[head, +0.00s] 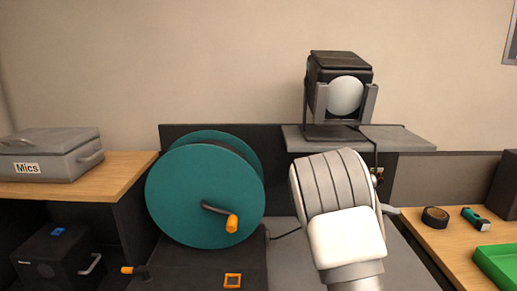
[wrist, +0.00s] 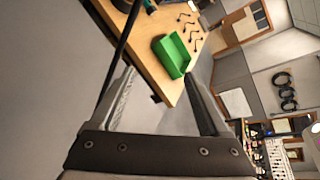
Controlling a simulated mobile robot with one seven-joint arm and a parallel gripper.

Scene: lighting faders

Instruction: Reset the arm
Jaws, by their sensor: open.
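In the wrist view my gripper (wrist: 159,76) is open, with its two fingers spread apart and nothing between them. Beyond the fingertips lie a wooden bench and a green tray (wrist: 172,56), both apart from the fingers. A dark cable (wrist: 122,50) passes close by the left finger; I cannot tell whether it touches. In the head view my white and grey arm rises at the middle right, in front of a grey surface, and hides most of my gripper.
A teal cable reel (head: 190,195) with an orange crank handle stands left of my arm. A stage light (head: 340,85) sits on a grey shelf behind it. A grey "Mics" case (head: 50,155) is at left. The right bench (head: 440,240) holds a black tape roll (head: 435,217) and the green tray.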

